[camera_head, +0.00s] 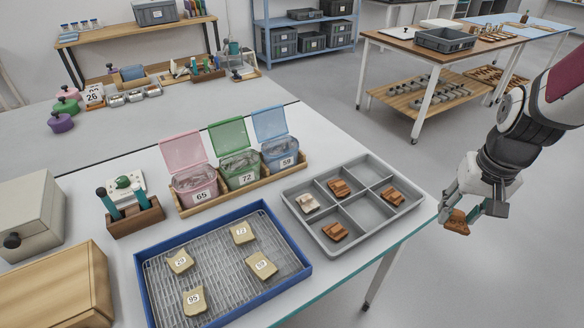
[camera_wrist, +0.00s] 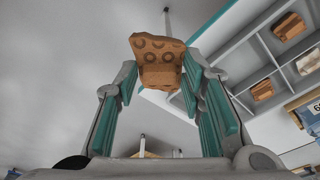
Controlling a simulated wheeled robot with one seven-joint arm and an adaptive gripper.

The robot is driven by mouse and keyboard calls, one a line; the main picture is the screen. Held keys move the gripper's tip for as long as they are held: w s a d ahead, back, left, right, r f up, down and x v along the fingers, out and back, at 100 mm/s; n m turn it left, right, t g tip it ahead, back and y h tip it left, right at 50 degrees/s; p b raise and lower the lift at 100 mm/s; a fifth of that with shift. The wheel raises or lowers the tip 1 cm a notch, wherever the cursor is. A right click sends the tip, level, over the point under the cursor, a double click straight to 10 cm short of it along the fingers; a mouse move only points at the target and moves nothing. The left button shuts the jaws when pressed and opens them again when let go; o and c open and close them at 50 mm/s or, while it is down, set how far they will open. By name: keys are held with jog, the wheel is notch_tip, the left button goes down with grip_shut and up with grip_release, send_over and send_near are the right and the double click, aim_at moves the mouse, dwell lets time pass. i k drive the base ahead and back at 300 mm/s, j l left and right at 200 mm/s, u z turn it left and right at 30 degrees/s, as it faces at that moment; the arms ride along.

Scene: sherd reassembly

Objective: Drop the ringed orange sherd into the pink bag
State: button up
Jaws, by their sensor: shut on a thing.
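My gripper (camera_head: 458,205) is shut on an orange-brown sherd (camera_head: 458,222), held past the table's right edge, over the floor. In the wrist view the sherd (camera_wrist: 158,52) shows ring marks on its face, and sits between the fingertips of my gripper (camera_wrist: 160,84). The pink bag (camera_head: 195,186), labelled 65, stands with its lid open at the left end of a wooden rack, far to the left of my gripper. Clear lining shows at its mouth.
A green bag (camera_head: 238,168) labelled 72 and a blue bag (camera_head: 280,153) labelled 59 stand open beside it. A grey divided tray (camera_head: 368,232) holds several sherds. A blue-rimmed tray (camera_head: 303,268) holds numbered tan pieces. A wooden block with teal-handled tools (camera_head: 135,219) stands left of the rack.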

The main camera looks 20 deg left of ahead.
aim_at(207, 195)
jog(key=l+u, duration=0.15)
jog(key=u, duration=1.3)
jog(key=l+u, duration=0.2)
jog(key=l, duration=0.55)
jog(key=i+l+u, duration=0.1)
jog(key=i+u, duration=0.15)
jog(key=i, duration=0.15)
jog(key=i+l+u, duration=0.3)
jog(key=i, duration=0.15)
jog(key=j, duration=0.1)
